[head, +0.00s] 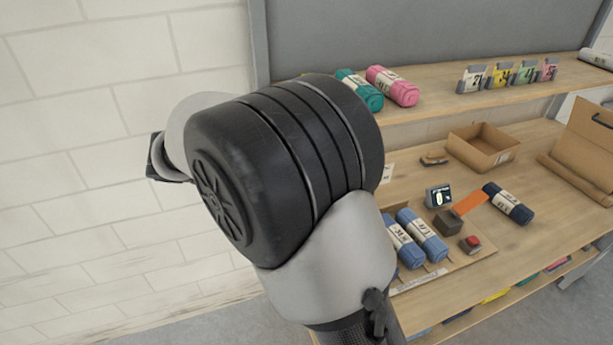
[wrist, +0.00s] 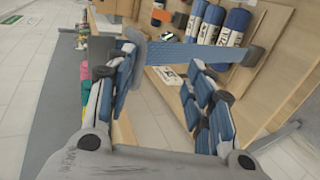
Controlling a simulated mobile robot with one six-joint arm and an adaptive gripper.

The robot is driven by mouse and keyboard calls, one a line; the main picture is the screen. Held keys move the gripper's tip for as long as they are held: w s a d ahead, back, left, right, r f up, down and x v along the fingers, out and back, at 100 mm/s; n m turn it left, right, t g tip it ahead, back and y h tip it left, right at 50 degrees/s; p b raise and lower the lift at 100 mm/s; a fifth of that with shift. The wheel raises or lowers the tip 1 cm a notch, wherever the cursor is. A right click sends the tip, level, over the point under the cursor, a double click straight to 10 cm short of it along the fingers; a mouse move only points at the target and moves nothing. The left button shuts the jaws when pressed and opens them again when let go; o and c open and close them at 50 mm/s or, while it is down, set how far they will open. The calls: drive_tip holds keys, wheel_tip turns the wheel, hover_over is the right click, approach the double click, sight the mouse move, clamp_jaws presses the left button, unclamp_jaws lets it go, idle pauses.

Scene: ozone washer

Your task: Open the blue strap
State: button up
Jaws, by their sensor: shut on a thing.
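The blue strap (wrist: 190,54) is a flat blue band across the wrist view, over the wooden bench beside the rolled bundles. Its right end meets a dark grey block (wrist: 254,56); its left end reaches my gripper's left finger. My gripper (wrist: 165,52) is around the strap's left part, with its blue-padded fingers well apart in the picture, and is shut on it. The exact contact is hard to see. In the head view my arm hides the gripper and the strap.
Blue rolls (head: 423,236) lie on a board on the bench, near a red button (head: 470,243). A navy roll (head: 508,203), an orange strip (head: 470,203) and an open cardboard box (head: 484,149) are farther right. Teal (head: 360,91) and pink (head: 392,87) rolls lie on the shelf.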

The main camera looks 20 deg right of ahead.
drive_tip(key=v, duration=1.1)
drive_tip(key=shift+a+r, duration=0.2)
drive_tip(key=shift+a, duration=0.05)
drive_tip(key=shift+d, duration=0.1)
drive_tip(key=s+d+f+y+b, duration=0.25)
drive_tip(key=s+d+y, duration=0.45)
drive_tip(key=s+d, duration=0.4)
drive_tip(key=s+a+f+t+y, duration=0.1)
drive_tip(key=s+f+t+y, duration=0.1)
drive_tip(key=s, duration=0.4)
drive_tip(key=s+a+f+t+y+b, duration=0.1)
drive_tip(key=s+f+t+y, duration=0.1)
drive_tip(key=s+f+y, duration=0.2)
wheel_tip(320, 180, down, 2)
drive_tip(key=s, duration=0.2)
drive_tip(key=shift+s+a+f, duration=0.2)
drive_tip(key=shift+s+a, duration=0.15)
